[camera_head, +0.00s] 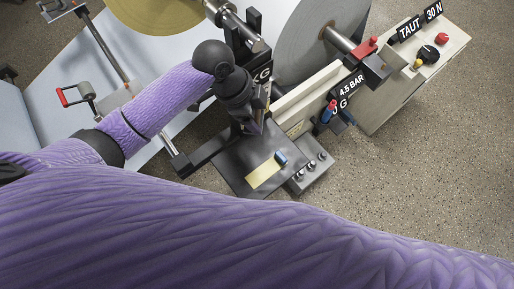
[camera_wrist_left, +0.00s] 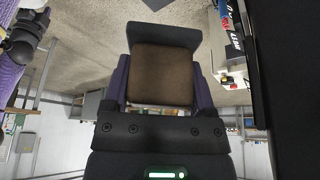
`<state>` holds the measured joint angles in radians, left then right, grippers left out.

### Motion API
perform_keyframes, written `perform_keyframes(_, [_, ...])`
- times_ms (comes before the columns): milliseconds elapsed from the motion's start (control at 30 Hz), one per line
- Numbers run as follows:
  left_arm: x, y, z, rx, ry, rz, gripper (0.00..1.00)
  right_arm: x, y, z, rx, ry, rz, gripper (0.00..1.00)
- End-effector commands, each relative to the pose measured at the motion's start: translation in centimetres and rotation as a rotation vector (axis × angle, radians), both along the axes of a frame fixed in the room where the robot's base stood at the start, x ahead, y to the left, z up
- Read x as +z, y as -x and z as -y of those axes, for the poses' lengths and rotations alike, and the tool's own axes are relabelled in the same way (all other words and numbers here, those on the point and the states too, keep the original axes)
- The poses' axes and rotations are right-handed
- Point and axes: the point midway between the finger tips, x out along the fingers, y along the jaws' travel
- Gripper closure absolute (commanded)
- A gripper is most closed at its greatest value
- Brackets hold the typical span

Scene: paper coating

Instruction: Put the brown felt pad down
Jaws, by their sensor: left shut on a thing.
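My left gripper (camera_head: 250,122) points down over the dark tray (camera_head: 232,168). In the left wrist view the gripper (camera_wrist_left: 163,85) is shut on the brown felt pad (camera_wrist_left: 162,75), a flat dark brown square between its two fingers. In the head view I cannot make out the pad; the gripper and wrist seem to hide it. My right gripper is not in view.
The tray holds a yellowish strip (camera_head: 263,174) and a small blue object (camera_head: 281,157). Several dark knobs (camera_head: 311,167) sit beside it. A machine with large rolls (camera_head: 305,45) stands behind. A control box (camera_head: 425,55) is at upper right, with open floor below.

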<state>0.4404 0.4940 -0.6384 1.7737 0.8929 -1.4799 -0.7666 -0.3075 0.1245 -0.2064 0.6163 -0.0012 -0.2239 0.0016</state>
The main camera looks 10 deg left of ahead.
Motion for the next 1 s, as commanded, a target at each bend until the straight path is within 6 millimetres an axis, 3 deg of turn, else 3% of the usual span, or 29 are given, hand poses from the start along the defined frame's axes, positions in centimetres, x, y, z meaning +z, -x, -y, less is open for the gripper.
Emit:
perform_keyframes(33, [-1.8, 0.1, 0.0, 0.002, 0.000, -0.005, 0.95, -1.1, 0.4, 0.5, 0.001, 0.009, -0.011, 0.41])
perform_keyframes(500, [-13.6, 0.1, 0.0, 0.004, 0.000, -0.005, 0.95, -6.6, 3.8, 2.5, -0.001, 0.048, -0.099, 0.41])
perform_keyframes(767, [-16.4, 0.1, 0.0, 0.004, -0.001, -0.002, 0.95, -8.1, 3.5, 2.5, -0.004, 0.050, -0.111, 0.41])
perform_keyframes(900, [-19.5, 0.1, 0.0, 0.004, 0.000, -0.005, 0.95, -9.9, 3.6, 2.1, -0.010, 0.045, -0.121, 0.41])
perform_keyframes(1000, [-19.8, 0.0, 0.0, 0.004, -0.001, -0.002, 0.95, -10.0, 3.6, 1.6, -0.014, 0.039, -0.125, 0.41])
